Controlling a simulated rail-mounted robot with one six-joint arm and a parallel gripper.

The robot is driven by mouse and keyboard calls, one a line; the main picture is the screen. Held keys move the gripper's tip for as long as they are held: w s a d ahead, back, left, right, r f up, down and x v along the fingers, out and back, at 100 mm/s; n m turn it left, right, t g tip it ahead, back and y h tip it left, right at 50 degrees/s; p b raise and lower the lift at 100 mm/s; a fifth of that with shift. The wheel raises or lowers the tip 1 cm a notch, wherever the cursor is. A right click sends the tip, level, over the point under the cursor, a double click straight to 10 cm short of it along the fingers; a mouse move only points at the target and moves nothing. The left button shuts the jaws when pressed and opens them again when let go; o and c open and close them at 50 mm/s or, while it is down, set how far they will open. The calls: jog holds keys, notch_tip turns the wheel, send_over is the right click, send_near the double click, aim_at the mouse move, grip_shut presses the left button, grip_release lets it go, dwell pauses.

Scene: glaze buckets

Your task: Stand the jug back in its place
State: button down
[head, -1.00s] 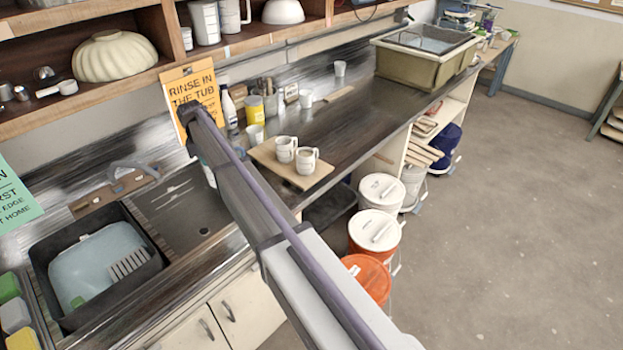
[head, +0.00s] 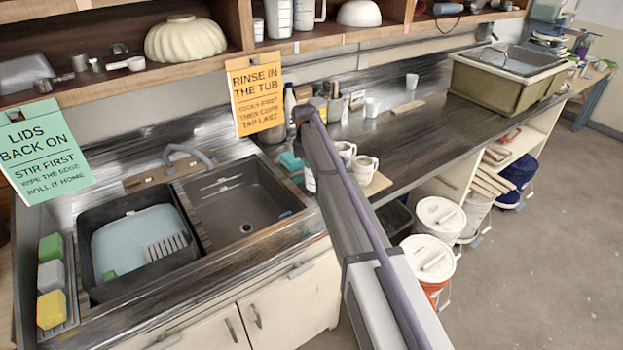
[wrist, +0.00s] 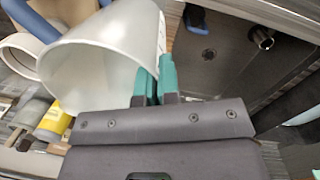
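My gripper (wrist: 156,85) has two teal fingers close together at the side of a white jug (wrist: 95,62). The jug is tilted with its open mouth towards the wrist camera, and the inside that shows looks empty. Whether the fingers pinch its handle or its wall I cannot tell. In the head view teal fingers (head: 290,160) show left of my arm, by the right edge of the sink basin. A sliver of white jug (head: 309,182) shows beside them; my arm hides the rest.
The sink basin (head: 245,195) and a black tub (head: 100,285) are on the left. Two white mugs (head: 364,165) stand on a board right of my arm. Vessels including a measuring jug (head: 279,18) fill the shelf above. Lidded buckets (head: 430,258) stand below the counter.

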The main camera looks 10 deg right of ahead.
aim_at(311, 178)
jog(key=shift+f+b, duration=1.8)
jog(key=shift+f, duration=0.4)
jog(key=c, duration=1.4)
grip_release()
jog(key=shift+r, duration=0.1)
jog(key=shift+o, duration=0.2)
notch_tip(311, 178, up, 13)
jog(key=a+p, duration=0.1)
jog(key=p, duration=1.2)
jog(key=s+d+m+y, duration=0.1)
jog(key=s+m, duration=0.8)
jog(key=s, duration=3.1)
notch_tip(311, 178, down, 13)
jog(key=b, duration=1.2)
jog(key=shift+w+b, duration=0.25)
jog(key=shift+b, duration=0.05)
